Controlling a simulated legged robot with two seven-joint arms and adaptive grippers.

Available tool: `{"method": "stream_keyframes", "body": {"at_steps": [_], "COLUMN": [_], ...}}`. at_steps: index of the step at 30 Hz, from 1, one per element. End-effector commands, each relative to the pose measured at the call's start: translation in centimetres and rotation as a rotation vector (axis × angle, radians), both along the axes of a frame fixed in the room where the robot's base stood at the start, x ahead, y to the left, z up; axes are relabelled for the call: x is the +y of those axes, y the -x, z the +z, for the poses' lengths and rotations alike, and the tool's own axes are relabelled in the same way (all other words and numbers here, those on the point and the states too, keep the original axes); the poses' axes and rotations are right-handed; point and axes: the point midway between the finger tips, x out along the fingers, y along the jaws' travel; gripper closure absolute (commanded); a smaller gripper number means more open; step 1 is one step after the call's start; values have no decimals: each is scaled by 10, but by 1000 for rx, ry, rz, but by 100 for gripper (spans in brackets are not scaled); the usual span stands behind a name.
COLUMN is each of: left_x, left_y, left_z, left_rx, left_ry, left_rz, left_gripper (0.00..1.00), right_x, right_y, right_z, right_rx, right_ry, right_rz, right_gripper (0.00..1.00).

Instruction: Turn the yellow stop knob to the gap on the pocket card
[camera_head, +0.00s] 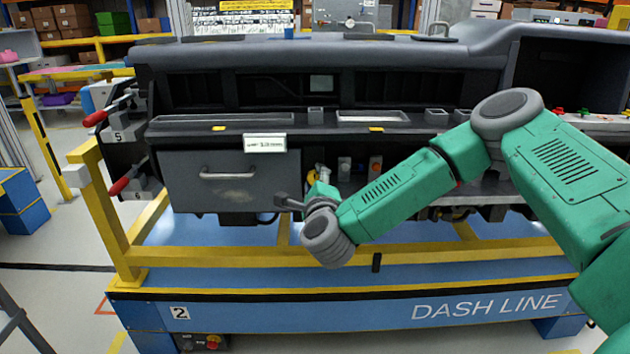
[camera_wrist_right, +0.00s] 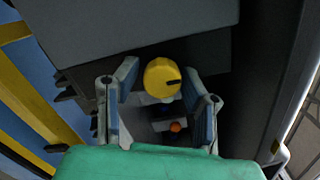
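The yellow stop knob (camera_wrist_right: 162,77) shows in the right wrist view as a round cap with a dark mark at its right side. In the head view the knob (camera_head: 321,169) is a small yellow spot, partly hidden by my gripper. My right gripper (camera_wrist_right: 158,83) is open, with one finger on each side of the knob and narrow gaps visible; contact cannot be told. In the head view my right gripper (camera_head: 312,190) is just right of the grey drawer. A white card (camera_head: 265,142) sits above the drawer; its text is too small to read. My left gripper is out of view.
The grey drawer (camera_head: 224,181) lies beside my right gripper. Small switches (camera_head: 375,164) sit right of the knob, and an orange button (camera_wrist_right: 175,127) shows below it in the wrist view. A yellow frame rail (camera_head: 400,257) runs below.

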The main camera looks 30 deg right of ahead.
Motion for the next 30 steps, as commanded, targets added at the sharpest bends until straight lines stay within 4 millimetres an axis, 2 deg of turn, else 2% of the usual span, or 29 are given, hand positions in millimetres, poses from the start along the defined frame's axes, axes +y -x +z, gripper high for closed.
{"method": "stream_keyframes", "body": {"at_steps": [2,3,6,19,30], "left_x": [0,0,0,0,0], "left_y": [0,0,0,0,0], "left_z": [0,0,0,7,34], "left_rx": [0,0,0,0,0], "left_ry": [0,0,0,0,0], "left_rz": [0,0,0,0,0], "left_gripper": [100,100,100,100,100], "right_x": [0,0,0,1,2], "right_y": [0,0,0,0,0], "right_z": [0,0,0,1,2], "right_rx": [0,0,0,34,182], "right_ry": [0,0,0,50,289], "right_rz": [0,0,0,1,4], "right_gripper": [63,66,100,100,100]}}
